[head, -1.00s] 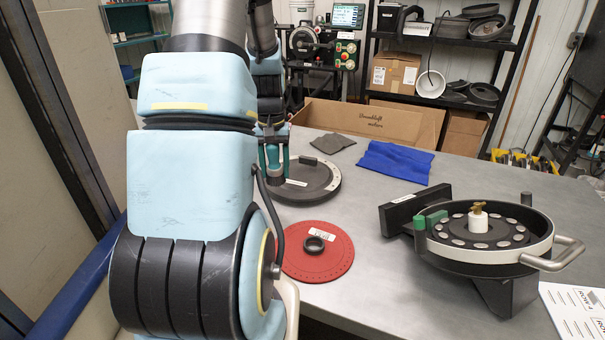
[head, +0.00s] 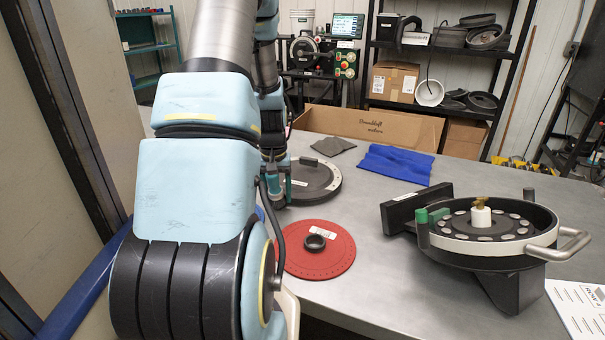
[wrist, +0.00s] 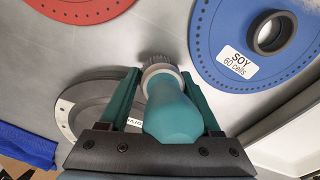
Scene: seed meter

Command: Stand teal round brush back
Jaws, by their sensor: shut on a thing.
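The teal round brush (wrist: 175,107) is in my gripper (wrist: 160,76), between the two teal fingers. Its pale collar and dark round bristles point away from the wrist, beyond the fingertips. In the head view my gripper (head: 275,188) is low beside the dark round plate, partly hidden by my arm. The brush cannot be told apart clearly there.
A red disc (head: 300,265) with a dark ring lies in front. A blue disc (wrist: 218,65) labelled SOY shows in the wrist view. A dark round plate (head: 318,184) is behind; the seed meter (head: 535,225) stands right. Bare tabletop lies between.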

